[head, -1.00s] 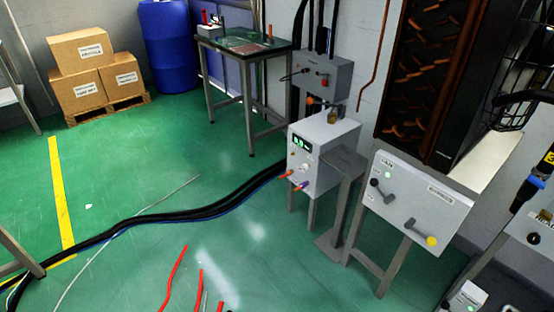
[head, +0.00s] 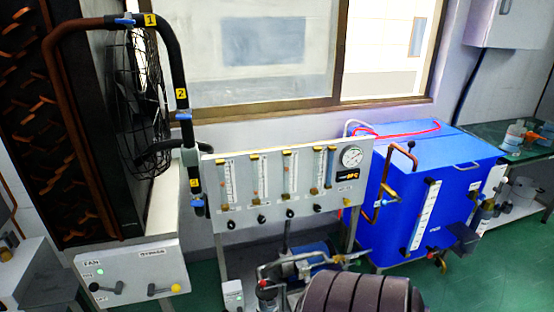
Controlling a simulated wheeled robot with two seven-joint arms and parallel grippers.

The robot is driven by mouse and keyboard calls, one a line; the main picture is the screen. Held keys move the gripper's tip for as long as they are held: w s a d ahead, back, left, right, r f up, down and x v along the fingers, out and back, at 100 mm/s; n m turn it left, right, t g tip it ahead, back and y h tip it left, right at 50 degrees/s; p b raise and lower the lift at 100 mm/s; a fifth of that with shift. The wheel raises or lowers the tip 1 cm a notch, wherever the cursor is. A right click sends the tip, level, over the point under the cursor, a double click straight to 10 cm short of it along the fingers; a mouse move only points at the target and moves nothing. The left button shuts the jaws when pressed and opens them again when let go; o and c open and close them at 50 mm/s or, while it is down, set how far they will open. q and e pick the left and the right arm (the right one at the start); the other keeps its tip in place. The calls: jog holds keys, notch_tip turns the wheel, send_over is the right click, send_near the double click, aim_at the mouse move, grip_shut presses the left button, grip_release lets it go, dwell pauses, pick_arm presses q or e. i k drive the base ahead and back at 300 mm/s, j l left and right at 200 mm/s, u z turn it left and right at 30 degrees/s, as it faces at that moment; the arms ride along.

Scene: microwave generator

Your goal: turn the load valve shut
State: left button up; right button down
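No valve in the head view carries a readable load label, so I cannot tell which one is the load valve. A blue-handled valve (head: 390,193) sits by the blue tank. Neither gripper is in view.
A flowmeter panel (head: 235,212) with a round gauge (head: 351,157) stands in the middle. A blue tank (head: 440,190) is to its right. A dark ribbed rounded object (head: 355,296) fills the bottom centre. A black fan (head: 140,100) stands at left.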

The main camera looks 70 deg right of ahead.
aim_at(290, 213)
jog(key=z, duration=2.25)
